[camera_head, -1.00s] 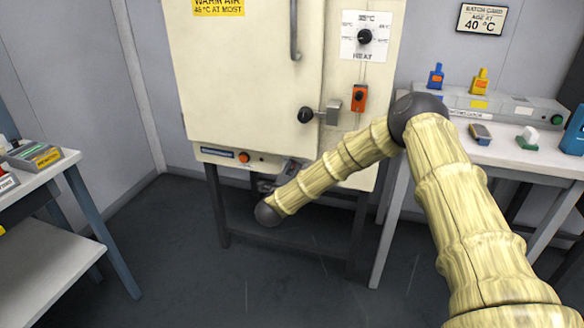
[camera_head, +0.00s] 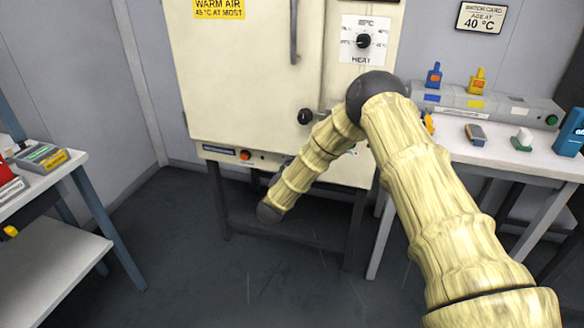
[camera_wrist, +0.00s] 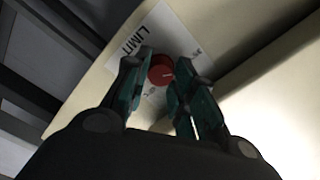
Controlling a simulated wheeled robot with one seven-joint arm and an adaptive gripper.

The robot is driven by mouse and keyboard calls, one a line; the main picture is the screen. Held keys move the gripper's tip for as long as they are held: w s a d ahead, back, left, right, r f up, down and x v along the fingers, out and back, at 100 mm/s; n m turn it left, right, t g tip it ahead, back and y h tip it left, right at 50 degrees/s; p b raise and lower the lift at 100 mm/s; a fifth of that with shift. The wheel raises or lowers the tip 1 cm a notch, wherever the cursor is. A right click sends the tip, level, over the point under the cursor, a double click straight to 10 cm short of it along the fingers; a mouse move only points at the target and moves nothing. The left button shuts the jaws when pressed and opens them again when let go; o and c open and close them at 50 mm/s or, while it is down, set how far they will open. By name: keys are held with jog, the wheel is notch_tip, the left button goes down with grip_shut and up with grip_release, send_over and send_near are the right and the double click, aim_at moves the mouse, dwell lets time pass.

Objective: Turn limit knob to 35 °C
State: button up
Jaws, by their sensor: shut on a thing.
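The limit knob (camera_wrist: 161,70) is a small red round knob on a white plate (camera_wrist: 158,30) printed LIMIT, which shows tilted in the wrist view. A pale pointer line shows on the knob's face, toward the right in that view. The small scale figures are too blurred to read. My gripper (camera_wrist: 160,76) has a dark green finger on each side of the knob and is shut on it. In the head view the limit knob and my gripper are hidden or out of sight; my arm reaches down in front of the cream oven cabinet (camera_head: 240,80).
A black HEAT knob (camera_head: 363,41) is on the cabinet front above my arm, with a door handle (camera_head: 294,30) and a black round knob (camera_head: 305,116) nearby. A bench (camera_head: 500,150) with bottles stands right, a shelf table (camera_head: 50,250) left. The floor between is clear.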

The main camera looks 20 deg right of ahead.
jog(key=shift+f+n, duration=0.1)
jog(key=shift+n, duration=0.4)
jog(key=o, duration=1)
jog(key=shift+o, duration=0.2)
jog(key=v, duration=1.2)
